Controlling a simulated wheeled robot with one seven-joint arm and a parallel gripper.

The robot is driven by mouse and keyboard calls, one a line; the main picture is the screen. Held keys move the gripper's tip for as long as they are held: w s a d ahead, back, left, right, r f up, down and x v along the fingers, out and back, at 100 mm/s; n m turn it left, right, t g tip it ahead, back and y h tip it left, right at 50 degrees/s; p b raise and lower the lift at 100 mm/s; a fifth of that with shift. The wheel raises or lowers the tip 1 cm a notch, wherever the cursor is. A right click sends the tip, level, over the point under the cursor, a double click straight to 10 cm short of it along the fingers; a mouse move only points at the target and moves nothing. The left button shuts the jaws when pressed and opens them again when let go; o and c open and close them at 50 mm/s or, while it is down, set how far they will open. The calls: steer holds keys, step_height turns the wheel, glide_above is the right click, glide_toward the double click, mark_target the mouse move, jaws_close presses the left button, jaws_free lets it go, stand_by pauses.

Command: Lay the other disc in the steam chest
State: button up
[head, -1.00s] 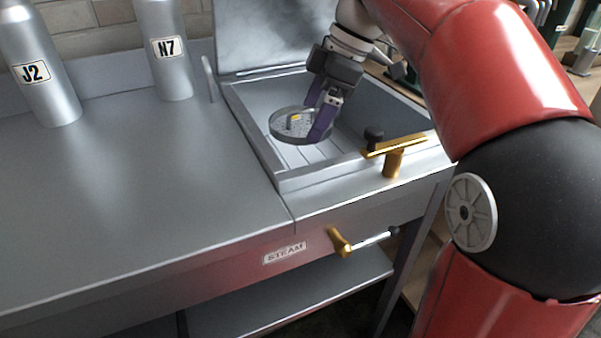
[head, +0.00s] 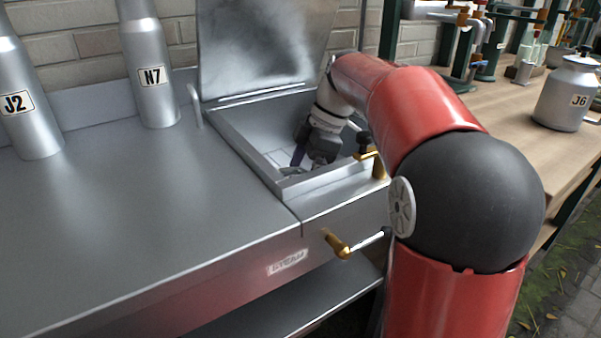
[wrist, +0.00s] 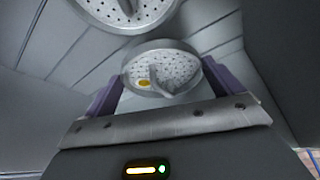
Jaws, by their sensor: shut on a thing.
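The steam chest (head: 294,181) is a grey metal box in the counter with its lid (head: 255,50) raised. My gripper (head: 304,158) reaches down inside it. In the wrist view my gripper (wrist: 162,82) has purple fingers on either side of a round, perforated grey disc (wrist: 182,64) with a raised central bar and a yellow mark. It is shut on this disc; the exact contact is unclear. A second perforated disc (wrist: 150,10) lies in the chest at the top of the wrist view, partly cut off. In the head view my gripper and the chest wall mostly hide the discs.
Silver bottles J2 (head: 30,115) and N7 (head: 150,85) stand on the counter at left. A brass valve handle (head: 378,166) rises by the chest's right edge, and another (head: 337,246) sits on the front.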

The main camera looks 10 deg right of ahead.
steer(key=shift+f+b, duration=0.4)
steer(key=shift+f, duration=0.2)
steer(key=o, duration=1)
steer(key=shift+r, duration=0.3)
steer(key=p+v, duration=0.2)
steer(key=v, duration=1)
steer(key=shift+r+p, duration=0.35)
steer(key=shift+a, duration=0.1)
